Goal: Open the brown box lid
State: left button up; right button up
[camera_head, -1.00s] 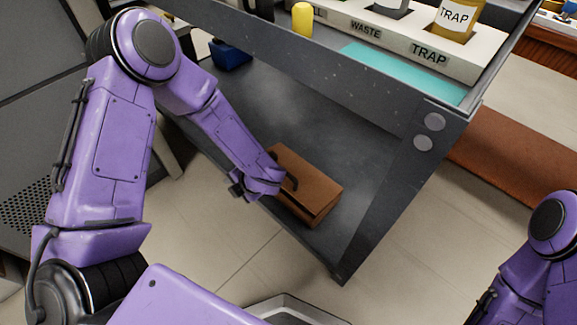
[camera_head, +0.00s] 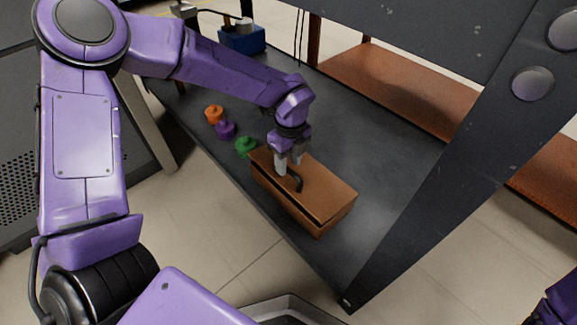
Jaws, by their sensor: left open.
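The brown box (camera_head: 312,221) sits on the dark lower shelf near its front edge. Its lid (camera_head: 325,193) is on top and looks shut, with a dark curved handle (camera_head: 298,181) on it. My left gripper (camera_head: 288,168) points down over the left part of the lid, right beside the handle. Its fingers are open; I cannot tell whether they touch the handle. Only a part of my right arm shows at the lower right corner, and its gripper is out of view.
Orange (camera_head: 214,114), purple (camera_head: 225,130) and green (camera_head: 245,147) knobbed pieces lie on the shelf (camera_head: 395,150) left of the box. A blue box (camera_head: 242,39) stands at the back. A thick dark table leg (camera_head: 450,165) rises on the right.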

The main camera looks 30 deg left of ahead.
pick_arm(q)
jog(key=shift+f, duration=0.1)
grip_shut()
jog(key=shift+w+r+p, duration=0.2)
jog(key=shift+p, duration=0.1)
dwell(0.4)
